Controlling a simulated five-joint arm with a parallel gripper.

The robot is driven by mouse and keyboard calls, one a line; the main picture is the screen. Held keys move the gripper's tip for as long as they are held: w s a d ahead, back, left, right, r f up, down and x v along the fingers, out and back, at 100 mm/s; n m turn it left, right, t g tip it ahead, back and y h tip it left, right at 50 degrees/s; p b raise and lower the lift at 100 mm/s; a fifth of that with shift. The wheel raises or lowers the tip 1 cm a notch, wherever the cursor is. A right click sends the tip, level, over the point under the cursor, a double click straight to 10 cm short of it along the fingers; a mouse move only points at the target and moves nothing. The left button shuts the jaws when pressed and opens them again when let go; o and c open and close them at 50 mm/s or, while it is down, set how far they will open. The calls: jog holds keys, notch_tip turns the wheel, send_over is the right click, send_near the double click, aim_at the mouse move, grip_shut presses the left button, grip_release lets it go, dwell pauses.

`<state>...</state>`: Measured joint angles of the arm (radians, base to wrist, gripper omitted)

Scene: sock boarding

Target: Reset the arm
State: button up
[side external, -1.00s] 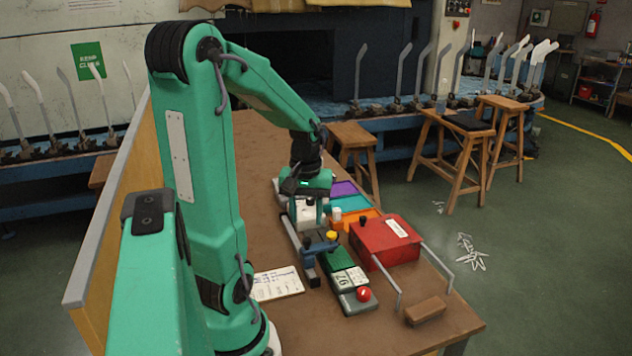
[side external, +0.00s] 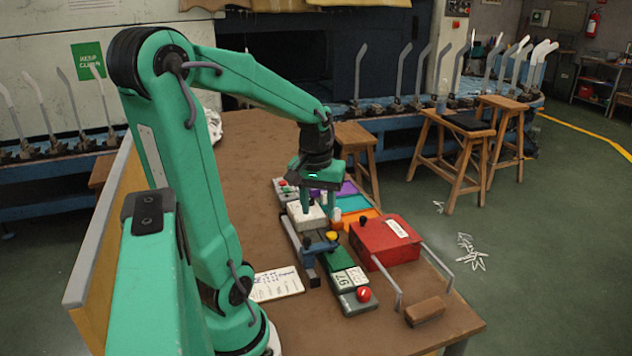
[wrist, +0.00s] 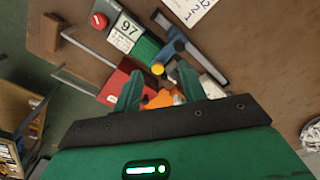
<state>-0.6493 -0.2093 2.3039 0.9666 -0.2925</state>
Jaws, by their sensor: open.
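My gripper (wrist: 157,88) is open in the wrist view, its two green fingers apart with nothing held between them. In the side external view my gripper (side external: 319,205) hangs pointing down, above and near a white box (side external: 304,217) on the brown table (side external: 262,140). The fingertips are small there, and I cannot tell their exact gap to the box. My arm is bent, with its elbow high at the left and the forearm reaching right.
A red box (side external: 385,240) with metal rails stands right of the gripper. Near it are a green counter unit (side external: 347,270) with a red button (side external: 363,294), a blue clamp (side external: 318,247), coloured trays (side external: 350,205), a paper sheet (side external: 275,284) and a brown block (side external: 425,310). The far left tabletop is mostly clear.

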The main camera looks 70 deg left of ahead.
jog(key=d+r+m+t, duration=0.2)
jog(key=d+m, duration=0.3)
jog(key=d, duration=0.3)
jog(key=d+r+m+t, duration=0.2)
jog(key=d+r+m, duration=0.2)
jog(key=d, duration=0.5)
jog(key=shift+r+m+t+h, duration=0.3)
jog(key=shift+m+t, duration=0.1)
jog(key=shift+m, duration=0.5)
